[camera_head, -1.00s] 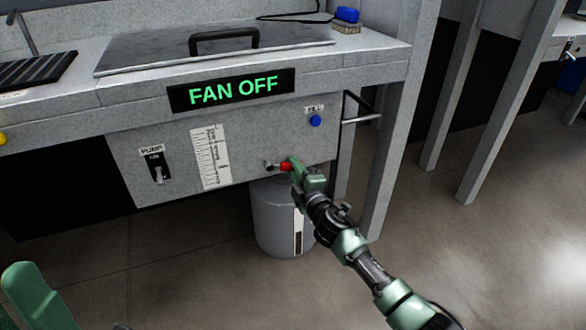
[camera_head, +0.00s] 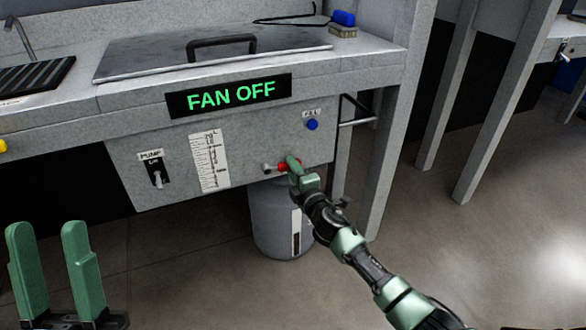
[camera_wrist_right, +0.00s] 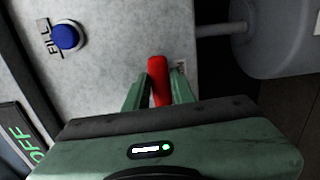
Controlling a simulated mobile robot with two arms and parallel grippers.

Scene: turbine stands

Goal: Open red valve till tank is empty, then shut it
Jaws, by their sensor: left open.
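The red valve handle (camera_head: 283,167) sticks out of the grey front panel, beside a short metal spout. My right gripper (camera_head: 295,166) is at the valve. In the right wrist view, the red handle (camera_wrist_right: 158,78) stands between its two green fingers (camera_wrist_right: 159,92), which appear closed against it. My left gripper (camera_head: 50,262) is open and empty at the lower left, away from the panel. A white level scale (camera_head: 209,161) is on the panel; its reading is too small to tell. A grey container (camera_head: 276,222) stands below the valve, partly hidden by my right arm.
A blue fill button (camera_head: 312,124) and a pump switch (camera_head: 157,178) are on the panel. A sign (camera_head: 231,94) reads FAN OFF. A lid with a handle (camera_head: 222,48) covers the top. A metal leg (camera_head: 398,150) stands right of my right gripper.

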